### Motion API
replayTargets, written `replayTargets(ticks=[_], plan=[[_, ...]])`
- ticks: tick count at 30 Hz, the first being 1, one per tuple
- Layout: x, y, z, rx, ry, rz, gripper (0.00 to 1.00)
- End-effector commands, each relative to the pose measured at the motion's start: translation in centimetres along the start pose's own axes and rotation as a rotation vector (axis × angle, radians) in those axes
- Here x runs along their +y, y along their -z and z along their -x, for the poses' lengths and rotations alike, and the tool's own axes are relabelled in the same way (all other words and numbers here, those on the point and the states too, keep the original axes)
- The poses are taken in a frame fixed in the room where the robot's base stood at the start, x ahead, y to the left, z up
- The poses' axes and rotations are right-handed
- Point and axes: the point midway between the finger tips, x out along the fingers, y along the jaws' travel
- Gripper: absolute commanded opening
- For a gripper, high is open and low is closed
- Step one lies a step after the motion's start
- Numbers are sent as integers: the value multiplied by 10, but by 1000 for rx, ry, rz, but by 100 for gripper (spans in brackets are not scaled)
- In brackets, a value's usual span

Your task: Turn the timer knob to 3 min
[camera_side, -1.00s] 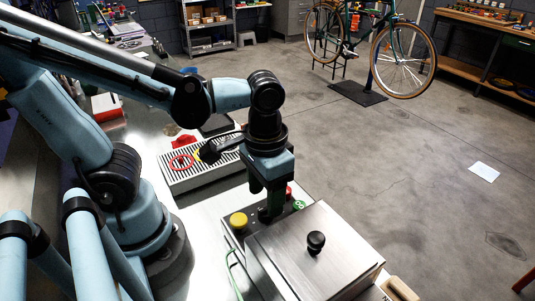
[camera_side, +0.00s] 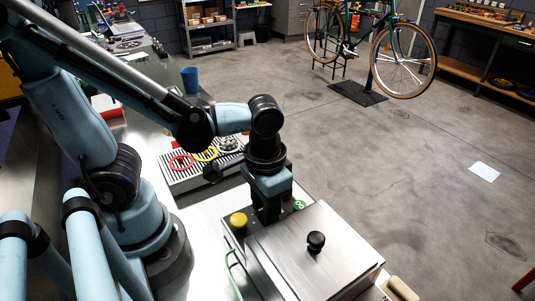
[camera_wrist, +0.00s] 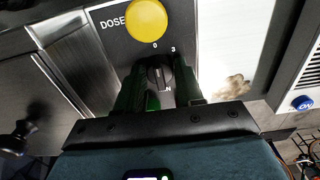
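The timer knob (camera_wrist: 159,76) is a dark dial on the panel in the wrist view. A "0" and a "3" are printed above it, and its light mark points roughly up, nearer the "0". My gripper (camera_wrist: 160,82) has its two green fingers on the left and right of the knob, lined up with it. Whether they press on it or leave a small gap cannot be told. In the side view my gripper (camera_side: 266,217) points down at the control box, and the knob is hidden there.
A yellow DOSE button (camera_wrist: 146,20) sits beside the knob; a green button (camera_side: 299,205) is right of my gripper. A steel lid with a black handle (camera_side: 316,241) is in front. A slotted tray (camera_side: 185,184) with rings and a blue cup (camera_side: 190,80) stand behind.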

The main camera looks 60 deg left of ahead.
Motion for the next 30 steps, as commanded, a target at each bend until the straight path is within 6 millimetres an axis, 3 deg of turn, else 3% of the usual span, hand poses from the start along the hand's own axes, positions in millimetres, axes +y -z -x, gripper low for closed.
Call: replayTargets(ticks=[1, 6, 17, 30], plan=[[0, 0, 0, 0, 0, 0, 28], [0, 0, 0, 0, 0, 0, 3], [0, 0, 0, -1, 1, -67, 3], [0, 0, 0, -1, 0, -407, 3]])
